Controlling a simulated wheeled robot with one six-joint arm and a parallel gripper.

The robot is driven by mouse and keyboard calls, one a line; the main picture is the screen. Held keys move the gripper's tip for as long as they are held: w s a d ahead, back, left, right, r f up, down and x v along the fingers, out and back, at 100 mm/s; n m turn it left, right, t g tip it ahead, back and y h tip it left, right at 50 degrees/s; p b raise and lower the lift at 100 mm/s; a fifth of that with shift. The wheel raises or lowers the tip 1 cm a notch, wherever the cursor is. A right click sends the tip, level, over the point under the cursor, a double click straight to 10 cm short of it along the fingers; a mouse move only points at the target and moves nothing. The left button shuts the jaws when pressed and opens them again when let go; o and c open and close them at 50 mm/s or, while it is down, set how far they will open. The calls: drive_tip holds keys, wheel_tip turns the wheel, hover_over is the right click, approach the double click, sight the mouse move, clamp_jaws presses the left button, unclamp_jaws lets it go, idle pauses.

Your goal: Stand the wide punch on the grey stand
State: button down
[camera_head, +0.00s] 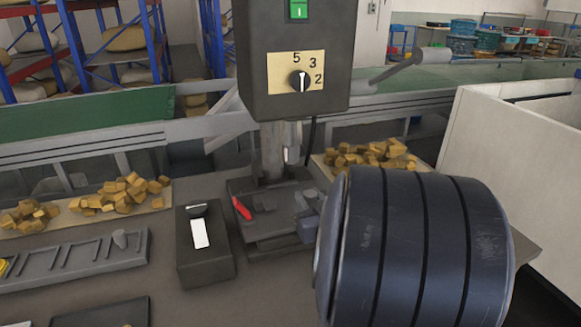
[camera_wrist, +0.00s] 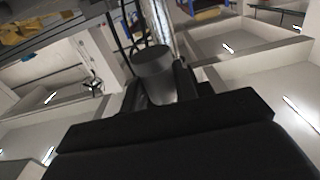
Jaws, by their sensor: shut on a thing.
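In the wrist view, my gripper (camera_wrist: 158,88) is shut on a grey, round-topped piece (camera_wrist: 153,60), which appears to be the wide punch. Its dark fingers sit on either side of it, and its lower part is hidden by the gripper body. In the head view, neither the gripper nor the punch can be made out; my large dark arm link fills the lower right. I cannot tell for sure which thing is the grey stand. A dark grey box (camera_head: 190,268) with a white patch and a long grey slotted rack (camera_head: 128,258) are on the bench.
A drill-press-like machine (camera_head: 255,88) with a dial stands behind, a red piece (camera_head: 242,208) on its base. Wooden blocks lie in heaps at left (camera_head: 120,195) and behind the machine (camera_head: 372,155). A white partition (camera_head: 510,165) bounds the right. A dark flat piece (camera_head: 95,313) lies at front left.

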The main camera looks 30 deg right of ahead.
drive_tip(key=shift+s+a, duration=0.15)
drive_tip(key=shift+s, duration=0.5)
drive_tip(key=shift+r, duration=0.1)
